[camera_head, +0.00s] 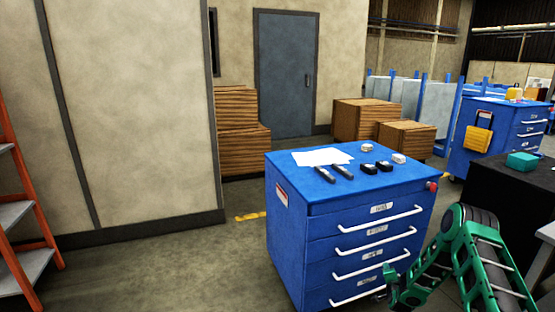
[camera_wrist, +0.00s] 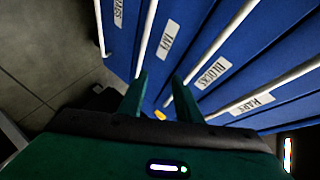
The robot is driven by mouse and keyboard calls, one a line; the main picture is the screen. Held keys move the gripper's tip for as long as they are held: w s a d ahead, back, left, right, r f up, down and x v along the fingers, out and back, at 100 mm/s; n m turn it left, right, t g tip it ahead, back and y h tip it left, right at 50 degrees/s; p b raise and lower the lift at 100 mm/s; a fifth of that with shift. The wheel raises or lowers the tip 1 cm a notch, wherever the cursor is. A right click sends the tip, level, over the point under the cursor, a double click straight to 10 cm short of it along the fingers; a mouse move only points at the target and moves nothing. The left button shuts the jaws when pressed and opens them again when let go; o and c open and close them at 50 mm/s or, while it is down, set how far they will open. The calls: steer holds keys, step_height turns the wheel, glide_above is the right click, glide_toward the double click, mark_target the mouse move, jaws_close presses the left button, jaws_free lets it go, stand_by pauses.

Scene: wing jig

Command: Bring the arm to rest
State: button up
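My green arm (camera_head: 478,255) is bent at the lower right in the head view, in front of a blue drawer cabinet (camera_head: 300,235). My gripper (camera_head: 389,280) hangs low in front of the cabinet's lower drawers. In the wrist view my gripper (camera_wrist: 158,82) has its two green fingers apart with nothing between them. The labelled drawer fronts and white handles (camera_wrist: 150,35) lie just beyond the fingertips; I cannot tell whether they touch.
The cabinet top holds white papers (camera_head: 322,157), dark tools (camera_head: 333,174) and small blocks (camera_head: 398,158). A black table (camera_head: 510,190) stands at right, another blue cabinet (camera_head: 480,155) behind it. An orange ladder (camera_head: 20,215) is at left. Floor left of the cabinet is clear.

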steer(key=s+d+r+n+g+y, duration=0.1)
steer(key=s+r+n+g, duration=0.3)
steer(key=r, duration=0.9)
steer(key=s+d+r+n+g, duration=0.2)
steer(key=s+r, duration=0.4)
steer(key=r, duration=0.6)
steer(key=s+r+n+g, duration=0.1)
steer(key=s+r+g, duration=0.1)
steer(key=s+r, duration=0.55)
steer(key=s+r+n+g, duration=0.1)
steer(key=s+r, duration=0.3)
steer(key=s, duration=0.6)
steer(key=s+a+r+g+y, duration=0.1)
steer(key=s+a+r, duration=0.1)
steer(key=s, duration=0.8)
steer(key=s+a+r+n+g+y, duration=0.1)
steer(key=s+a, duration=0.4)
steer(key=s, duration=0.6)
steer(key=s+a+r+g, duration=0.2)
steer(key=s+a+r, duration=0.1)
steer(key=s, duration=0.8)
steer(key=shift+a+r+n+y, duration=0.15)
steer(key=shift+r+n+y, duration=0.15)
steer(key=shift+r+y, duration=0.15)
steer(key=shift+w+f+g, duration=0.2)
steer(key=shift+w+g, duration=0.1)
steer(key=shift+w, duration=0.3)
